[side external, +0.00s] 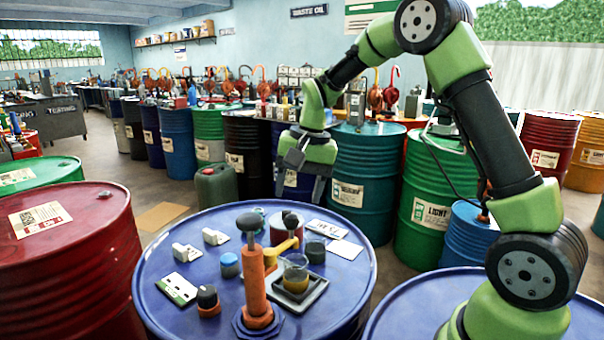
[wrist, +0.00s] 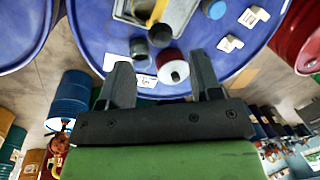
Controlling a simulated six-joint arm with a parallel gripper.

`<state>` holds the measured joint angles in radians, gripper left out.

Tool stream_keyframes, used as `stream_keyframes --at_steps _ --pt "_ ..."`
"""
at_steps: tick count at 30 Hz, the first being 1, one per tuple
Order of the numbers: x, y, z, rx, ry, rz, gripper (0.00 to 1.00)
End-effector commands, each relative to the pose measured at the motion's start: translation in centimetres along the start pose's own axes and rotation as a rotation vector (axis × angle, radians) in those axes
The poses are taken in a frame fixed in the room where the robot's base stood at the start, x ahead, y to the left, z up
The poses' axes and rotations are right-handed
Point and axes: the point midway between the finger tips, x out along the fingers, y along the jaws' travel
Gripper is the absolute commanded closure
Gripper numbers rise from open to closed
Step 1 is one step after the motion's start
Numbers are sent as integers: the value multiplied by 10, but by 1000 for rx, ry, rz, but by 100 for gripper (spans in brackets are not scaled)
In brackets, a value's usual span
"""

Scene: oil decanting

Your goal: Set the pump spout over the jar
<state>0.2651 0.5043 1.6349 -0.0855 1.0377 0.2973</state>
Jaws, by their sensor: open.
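The orange hand pump (side external: 255,285) with a dark knob stands upright on the blue drum. Its yellow spout (side external: 284,246) points toward the back right; whether its end is above the jar cannot be told. The glass jar (side external: 296,275) holds amber liquid and stands in a grey tray (side external: 314,289) right of the pump. My gripper (side external: 299,188) is open and empty, pointing down above the far edge of the drum, apart from pump and jar.
A red drum (side external: 75,250) stands at left; more drums line the back.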

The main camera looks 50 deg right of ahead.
Motion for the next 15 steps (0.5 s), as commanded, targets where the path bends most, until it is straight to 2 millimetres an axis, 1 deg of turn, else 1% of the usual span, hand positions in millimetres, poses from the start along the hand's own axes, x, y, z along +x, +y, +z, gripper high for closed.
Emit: stream_keyframes --at_steps 1,3,6,10,15 --pt "-10 0 -1 0 5 -3 42" --pt "-21 0 0 0 4 -2 42" --pt "-33 0 0 1 2 -1 42" --pt "-39 0 0 1 1 1 42" --pt "-40 0 0 1 0 1 42"
